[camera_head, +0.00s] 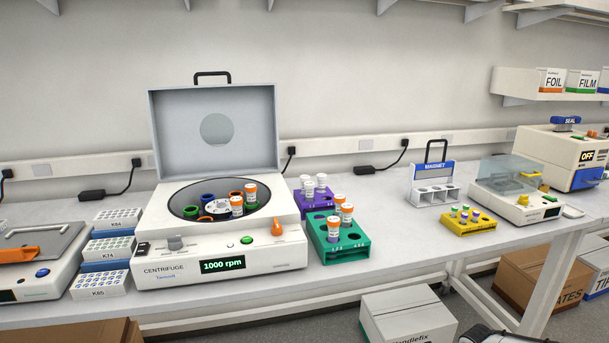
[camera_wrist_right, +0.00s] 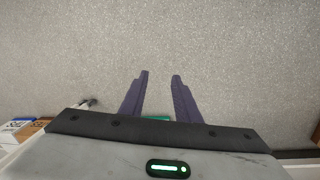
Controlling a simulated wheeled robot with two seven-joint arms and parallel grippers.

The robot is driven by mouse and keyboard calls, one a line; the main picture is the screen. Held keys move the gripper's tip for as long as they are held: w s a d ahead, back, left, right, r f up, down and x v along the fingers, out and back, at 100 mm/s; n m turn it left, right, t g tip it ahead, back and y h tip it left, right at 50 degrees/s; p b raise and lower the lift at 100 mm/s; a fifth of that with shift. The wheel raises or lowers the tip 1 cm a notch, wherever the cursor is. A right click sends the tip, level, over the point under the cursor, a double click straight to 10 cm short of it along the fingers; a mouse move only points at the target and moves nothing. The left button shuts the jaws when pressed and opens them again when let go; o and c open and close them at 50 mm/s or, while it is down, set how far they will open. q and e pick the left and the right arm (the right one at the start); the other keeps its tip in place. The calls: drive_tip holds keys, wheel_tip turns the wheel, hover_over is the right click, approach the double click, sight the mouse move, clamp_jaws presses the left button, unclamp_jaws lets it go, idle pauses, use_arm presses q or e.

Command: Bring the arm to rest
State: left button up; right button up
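My right gripper (camera_wrist_right: 160,76) shows in the right wrist view with its two dark purple fingers apart. Only grey speckled floor (camera_wrist_right: 60,60) shows between and beyond the fingers, and it holds nothing. A part that looks like my right arm (camera_head: 500,336) just enters the bottom right edge of the head view. My left gripper is in neither view.
On the bench, the centrifuge (camera_head: 225,260) stands with its lid (camera_head: 255,120) raised and capped tubes inside. Purple (camera_head: 318,205), green (camera_head: 355,246) and yellow (camera_head: 482,226) tube racks stand to its right. White (camera_head: 410,316) and brown (camera_head: 535,280) boxes stand on the floor.

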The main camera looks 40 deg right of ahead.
drive_tip(key=w+a+f+n+t+y, duration=0.1)
drive_tip(key=w+a+f+n, duration=0.1)
drive_tip(key=a, duration=0.7)
drive_tip(key=w+a+f+n+t, duration=0.1)
drive_tip(key=a+f+n+t, duration=0.15)
drive_tip(key=a, duration=0.55)
drive_tip(key=w+a+f+n+t+y, duration=0.1)
drive_tip(key=w+a+f+n, duration=0.15)
drive_tip(key=a, duration=0.65)
drive_tip(key=w+a+r+n+t, duration=0.2)
drive_tip(key=w+a+r, duration=0.2)
drive_tip(key=a, duration=0.6)
drive_tip(key=w+a+r+n+t+y, duration=0.1)
drive_tip(key=w+a+r, duration=0.4)
drive_tip(key=a, duration=0.5)
wheel_tip(320, 180, up, 2)
drive_tip(key=shift+n+t+y, duration=0.3)
drive_tip(key=shift+n+t, duration=0.5)
drive_tip(key=shift+t, duration=0.45)
